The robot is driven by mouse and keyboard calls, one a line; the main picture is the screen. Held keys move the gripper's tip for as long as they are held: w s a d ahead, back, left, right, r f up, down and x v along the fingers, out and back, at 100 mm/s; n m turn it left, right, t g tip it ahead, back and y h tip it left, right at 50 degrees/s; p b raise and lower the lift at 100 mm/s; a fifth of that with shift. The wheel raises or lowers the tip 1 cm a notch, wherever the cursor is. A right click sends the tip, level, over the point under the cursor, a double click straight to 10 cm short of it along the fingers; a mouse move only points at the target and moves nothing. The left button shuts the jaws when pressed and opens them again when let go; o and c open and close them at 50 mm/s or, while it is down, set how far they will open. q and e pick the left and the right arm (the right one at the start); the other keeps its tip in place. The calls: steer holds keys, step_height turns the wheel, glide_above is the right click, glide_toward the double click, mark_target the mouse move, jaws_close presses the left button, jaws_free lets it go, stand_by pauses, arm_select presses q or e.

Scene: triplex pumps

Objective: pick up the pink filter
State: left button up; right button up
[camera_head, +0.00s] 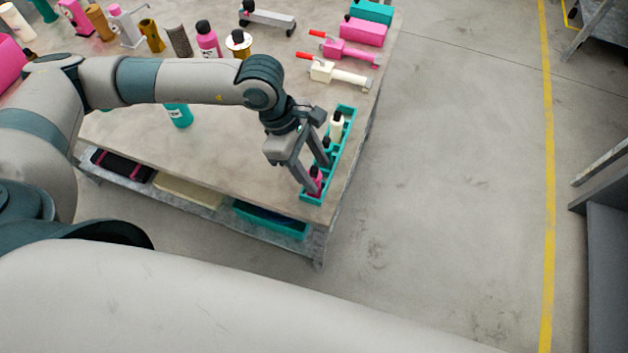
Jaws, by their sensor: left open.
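A teal tray (345,143) lies along the right edge of the table. A small pink filter (315,181) with a dark top stands in the tray's near end. A cream one (337,124) stands at its far end, and a small teal one with a dark top shows between them. My left gripper (315,178) is open and points down over the near part of the tray. Its fingers are at the pink filter and partly cover it; I cannot tell whether they touch it. My right gripper is not in view.
The table (240,130) also holds a larger pink bottle (207,40), a teal bottle (179,115), a pink tool (345,52) and a cream tool (335,73) with red handles, and pink and teal boxes at the back. A lower shelf holds a teal bin (272,220). Open floor lies right.

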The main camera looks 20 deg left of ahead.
mark_target(318, 176)
arm_select(q)
steer(key=shift+d+f+p, duration=0.15)
steer(key=shift+f+p, duration=0.4)
steer(key=shift+p, duration=0.05)
steer(key=p+x, duration=0.1)
steer(key=x, duration=0.2)
steer(key=shift+w, duration=0.15)
steer(key=shift+f, duration=0.45)
steer(key=c, duration=1.1)
steer(key=shift+r, duration=0.15)
